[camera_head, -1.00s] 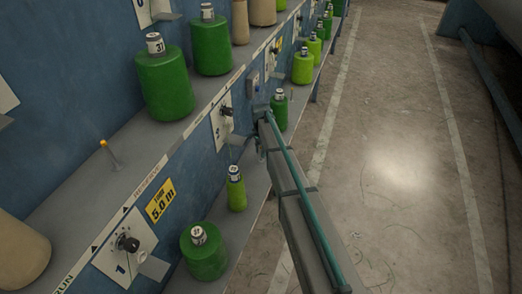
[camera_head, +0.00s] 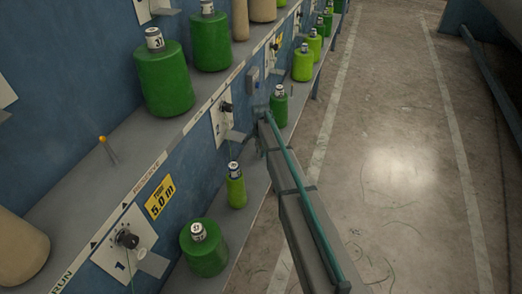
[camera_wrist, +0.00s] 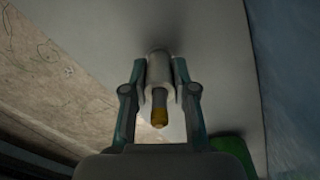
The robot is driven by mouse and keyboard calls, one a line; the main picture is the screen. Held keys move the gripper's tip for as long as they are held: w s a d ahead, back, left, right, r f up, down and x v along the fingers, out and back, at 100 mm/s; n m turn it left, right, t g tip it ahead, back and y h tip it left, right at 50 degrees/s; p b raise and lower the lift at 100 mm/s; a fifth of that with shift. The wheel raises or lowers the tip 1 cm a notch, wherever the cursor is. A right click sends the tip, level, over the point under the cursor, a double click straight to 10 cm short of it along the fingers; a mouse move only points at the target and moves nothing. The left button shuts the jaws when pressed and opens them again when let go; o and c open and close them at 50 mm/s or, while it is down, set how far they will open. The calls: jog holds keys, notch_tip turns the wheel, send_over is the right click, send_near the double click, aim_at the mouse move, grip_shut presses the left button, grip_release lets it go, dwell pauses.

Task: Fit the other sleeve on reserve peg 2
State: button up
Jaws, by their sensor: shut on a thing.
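My gripper (camera_wrist: 160,78) shows in the wrist view, its two fingers shut on a pale grey sleeve (camera_wrist: 158,68). A peg with a brass-yellow tip (camera_wrist: 159,112) shows in line with the sleeve, its tip towards the camera. The sleeve appears to be around this peg; how far down it sits is hidden. The grey shelf surface lies beyond them. In the head view my arm covers the gripper, sleeve and this peg. Another yellow-topped peg (camera_head: 102,139) stands bare on the upper shelf at left. A plate marked 2 (camera_head: 218,126) is on the blue wall.
Green spools with numbered tops stand on the shelves, including a large one (camera_head: 165,82) above, and a short one (camera_head: 204,255) and a slim one (camera_head: 235,188) below. A green spool (camera_wrist: 232,146) is close to the gripper at right. Open floor (camera_head: 400,180) lies at right.

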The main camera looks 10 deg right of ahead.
jog(key=o, duration=1)
notch_tip(320, 180, up, 12)
